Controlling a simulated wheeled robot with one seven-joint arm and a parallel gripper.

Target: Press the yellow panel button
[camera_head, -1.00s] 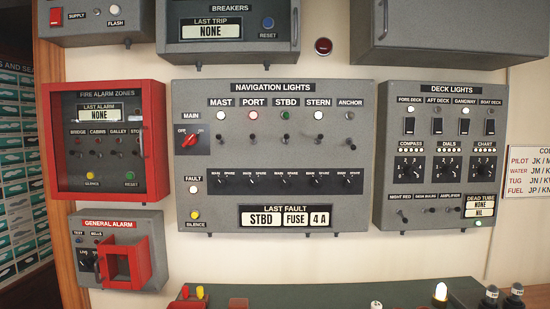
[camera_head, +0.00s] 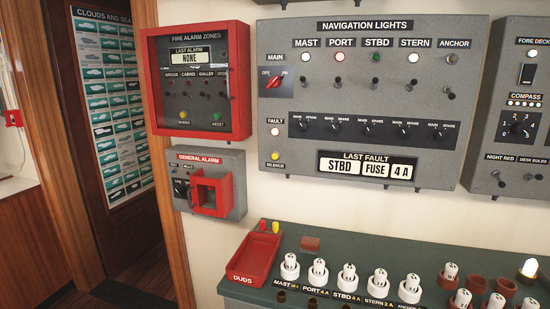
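Two yellow buttons show on the wall panels. One yellow button (camera_head: 275,156), labelled SILENCE, is at the lower left of the grey navigation lights panel (camera_head: 372,188), below a white fault lamp (camera_head: 276,132). The other yellow button (camera_head: 183,115) is at the lower left of the red-framed fire alarm panel (camera_head: 243,80), beside a green reset button (camera_head: 217,117). The frames do not show which one the task means. My gripper is not in view.
Below the panels, a dark green bench (camera_head: 372,248) holds a red DUDS tray (camera_head: 253,258) and several white fuses (camera_head: 348,276). A red-guarded general alarm box (camera_head: 236,170) hangs under the fire alarm panel. A doorway opens at the left.

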